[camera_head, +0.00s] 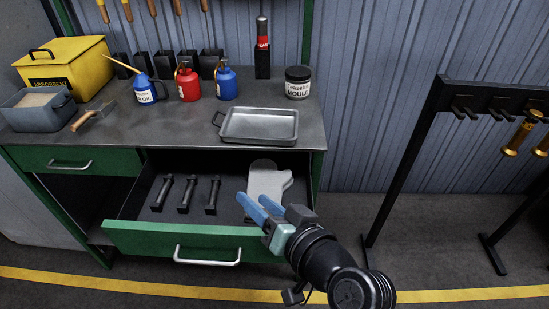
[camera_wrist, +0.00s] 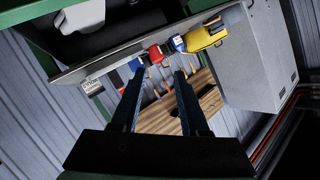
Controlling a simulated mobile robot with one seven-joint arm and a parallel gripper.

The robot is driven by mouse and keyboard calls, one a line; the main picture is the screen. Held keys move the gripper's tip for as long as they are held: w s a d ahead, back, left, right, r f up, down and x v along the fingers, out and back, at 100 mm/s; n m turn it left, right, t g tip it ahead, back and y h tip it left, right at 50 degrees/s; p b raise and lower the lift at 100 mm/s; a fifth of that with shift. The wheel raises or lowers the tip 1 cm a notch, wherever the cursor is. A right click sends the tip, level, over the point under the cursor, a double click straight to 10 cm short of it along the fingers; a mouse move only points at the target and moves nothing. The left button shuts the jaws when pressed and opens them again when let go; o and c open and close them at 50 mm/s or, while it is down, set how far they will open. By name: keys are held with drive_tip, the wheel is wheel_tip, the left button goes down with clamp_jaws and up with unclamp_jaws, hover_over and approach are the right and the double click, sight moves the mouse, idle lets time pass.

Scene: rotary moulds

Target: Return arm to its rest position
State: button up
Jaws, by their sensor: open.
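My gripper (camera_head: 257,208) is open and empty, its two blue fingers pointing up and left above the right part of the open drawer (camera_head: 180,236). In the wrist view my gripper (camera_wrist: 158,100) shows two dark fingers spread apart with nothing between them. A pale grey mitt (camera_head: 268,183) lies at the drawer's right side, just behind the fingers, which cover part of it in the head view. The mitt also shows in the wrist view (camera_wrist: 82,16), apart from the fingers.
Several dark handled tools (camera_head: 186,195) lie in the drawer. The workbench (camera_head: 150,122) above carries a metal tray (camera_head: 259,125), oil cans (camera_head: 188,83), a labelled jar (camera_head: 298,82) and a yellow box (camera_head: 63,68). A black rack (camera_head: 440,100) stands right; floor between is clear.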

drive_tip(key=w+d+r+t+h+b, duration=0.1)
drive_tip(key=w+r+t, duration=0.15)
drive_tip(key=r, duration=0.35)
drive_tip(key=w+d+r+t+h+b, duration=0.1)
drive_tip(key=r+t+h, duration=0.15)
drive_tip(key=r, duration=0.45)
drive_tip(key=s+r+t+h+b, duration=0.15)
drive_tip(key=s+r+t, duration=0.3)
drive_tip(key=r, duration=0.45)
drive_tip(key=s+r+t+h, duration=0.25)
drive_tip(key=s+r, duration=0.25)
drive_tip(key=r, duration=0.4)
drive_tip(key=s+r+t+h+b, duration=0.1)
drive_tip(key=s+r+t, duration=0.3)
drive_tip(key=r, duration=0.4)
wheel_tip(320, 180, up, 13)
drive_tip(key=p, duration=1.4)
drive_tip(key=shift+w+d+r+g+p, duration=0.2)
drive_tip(key=shift+w+d+g+p, duration=0.1)
drive_tip(key=shift+w, duration=0.05)
